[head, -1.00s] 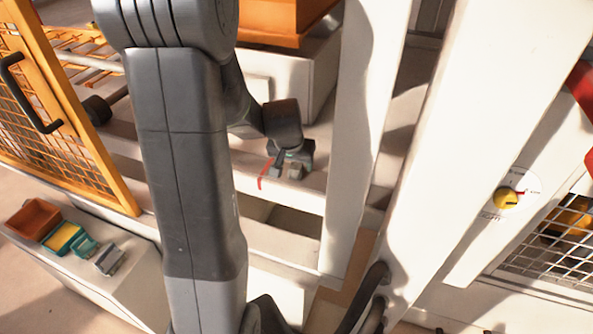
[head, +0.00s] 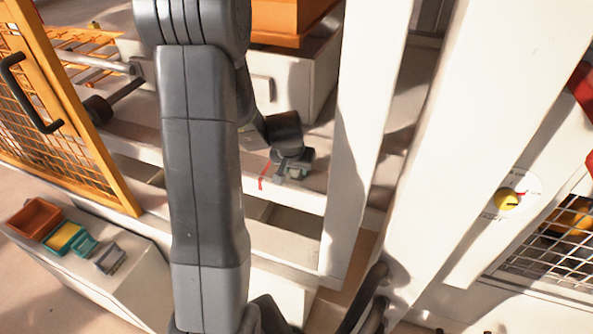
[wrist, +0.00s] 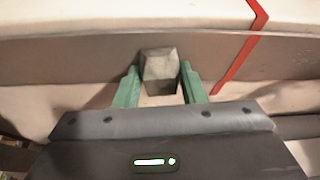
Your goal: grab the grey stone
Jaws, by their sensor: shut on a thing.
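The grey stone (wrist: 160,68) is a small block seen in the wrist view, between the two green fingers of my gripper (wrist: 160,82). The fingers are shut on it, one at each side. In the head view my gripper (head: 293,172) is at the pale ledge beside the red line, low over the ledge. The stone is too small and too covered by the gripper to make out clearly there. I cannot tell whether it still touches the ledge.
A red line (head: 264,176) marks the ledge left of my gripper. A white upright post (head: 362,130) stands close on the right. An orange mesh gate (head: 75,130) is open at the left. Small coloured bins (head: 66,238) sit on a white stand at lower left.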

